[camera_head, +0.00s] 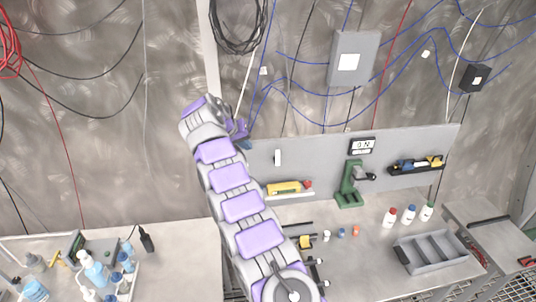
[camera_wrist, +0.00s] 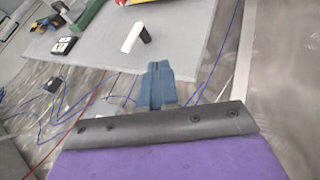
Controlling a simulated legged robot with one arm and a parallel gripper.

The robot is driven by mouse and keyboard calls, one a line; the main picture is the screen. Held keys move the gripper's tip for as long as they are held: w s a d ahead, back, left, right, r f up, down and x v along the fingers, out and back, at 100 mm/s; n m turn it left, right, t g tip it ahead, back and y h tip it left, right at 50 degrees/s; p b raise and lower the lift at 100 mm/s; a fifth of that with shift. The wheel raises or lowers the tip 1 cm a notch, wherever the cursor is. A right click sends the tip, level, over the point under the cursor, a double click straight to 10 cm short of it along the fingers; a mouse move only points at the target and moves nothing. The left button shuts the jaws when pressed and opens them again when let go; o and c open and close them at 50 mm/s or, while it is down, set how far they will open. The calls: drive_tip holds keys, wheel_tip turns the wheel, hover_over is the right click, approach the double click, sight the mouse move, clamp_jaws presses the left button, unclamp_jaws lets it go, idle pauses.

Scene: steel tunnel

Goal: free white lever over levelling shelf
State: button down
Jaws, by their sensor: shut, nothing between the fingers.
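The white lever (camera_head: 277,157) is a small upright bar on the grey back panel, above a white shelf (camera_head: 291,196) bearing a yellow level (camera_head: 284,188) with a red end. In the wrist view the white lever (camera_wrist: 132,37) stands off the panel with a dark part beside it. My gripper (camera_head: 246,144) is at the panel's upper left edge, left of the lever and apart from it. In the wrist view its blue fingers (camera_wrist: 157,72) are together and empty, with the lever beyond their tips. Part of the yellow level (camera_wrist: 130,2) shows at the top edge.
A green press (camera_head: 349,187) stands right of the shelf. A display (camera_head: 362,145) and a dark tool rack (camera_head: 416,167) are on the panel. Bottles (camera_head: 408,215) and a grey divided tray (camera_head: 432,253) occupy the bench. Blue cables hang on the wall near my gripper.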

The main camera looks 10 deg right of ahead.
drive_tip(key=p, duration=0.1)
approach(275, 160)
drive_tip(key=w+f, duration=0.1)
drive_tip(key=a+f, duration=0.1)
drive_tip(key=w+a+f, duration=0.1)
drive_tip(key=f, duration=0.1)
drive_tip(key=shift+w+f, duration=0.1)
drive_tip(key=shift+w, duration=0.2)
drive_tip(key=shift+d+p, duration=0.45)
drive_tip(key=shift+d, duration=1.55)
drive_tip(key=shift+s, duration=0.1)
drive_tip(key=shift+b, duration=0.6)
drive_tip(key=shift+d, duration=0.1)
